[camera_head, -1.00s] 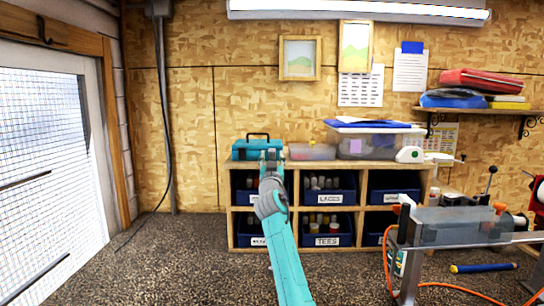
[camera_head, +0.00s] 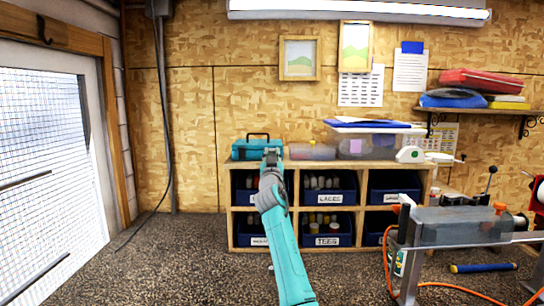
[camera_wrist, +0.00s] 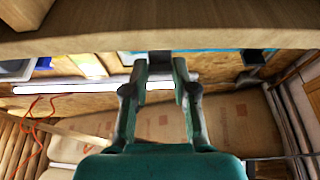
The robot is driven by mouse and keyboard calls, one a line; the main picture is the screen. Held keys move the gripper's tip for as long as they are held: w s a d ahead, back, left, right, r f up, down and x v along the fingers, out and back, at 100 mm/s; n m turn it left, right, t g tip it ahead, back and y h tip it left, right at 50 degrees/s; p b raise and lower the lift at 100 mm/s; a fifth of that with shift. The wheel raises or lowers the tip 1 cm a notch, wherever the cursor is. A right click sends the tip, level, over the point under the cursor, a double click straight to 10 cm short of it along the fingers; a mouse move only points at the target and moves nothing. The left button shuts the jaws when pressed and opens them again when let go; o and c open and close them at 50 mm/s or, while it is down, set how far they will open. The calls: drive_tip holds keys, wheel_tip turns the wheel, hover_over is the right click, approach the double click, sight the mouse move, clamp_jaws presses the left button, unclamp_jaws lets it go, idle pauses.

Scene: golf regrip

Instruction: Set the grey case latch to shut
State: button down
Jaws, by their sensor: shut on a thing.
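A teal case (camera_head: 241,152) with a dark handle stands on top of the wooden shelf unit at the left. My gripper (camera_head: 271,152) is in front of the case's right part and hides some of its front. In the wrist view, a strip of the case (camera_wrist: 215,53) shows beyond the shelf edge. A dark grey latch (camera_wrist: 159,57) sits between the fingertips of my gripper (camera_wrist: 160,66), which is shut on it. A second dark latch (camera_wrist: 254,58) shows to the right, apart from the fingers. I cannot tell the latch's position clearly.
The wooden shelf unit (camera_head: 362,246) holds blue bins. Its board edge (camera_wrist: 160,32) is close to my fingers in the wrist view. A clear tub (camera_head: 312,152) stands right of my gripper. Floor at left is clear.

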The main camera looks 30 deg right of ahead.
drive_tip(key=shift+w+d+r+g+y, duration=0.15)
drive_tip(key=shift+r+g+y, duration=0.25)
drive_tip(key=shift+g, duration=0.15)
drive_tip(key=shift+w+d+r+g+y, duration=0.1)
drive_tip(key=shift+r+g+y, duration=0.15)
drive_tip(key=shift+g+y, duration=0.25)
drive_tip(key=shift+w+d+r+g+y, duration=0.15)
drive_tip(key=shift+w+g+y, duration=0.2)
drive_tip(key=shift+g, duration=0.5)
drive_tip(key=c, duration=0.9)
unclamp_jaws()
drive_tip(key=v, duration=1.2)
drive_tip(key=shift+s, duration=0.1)
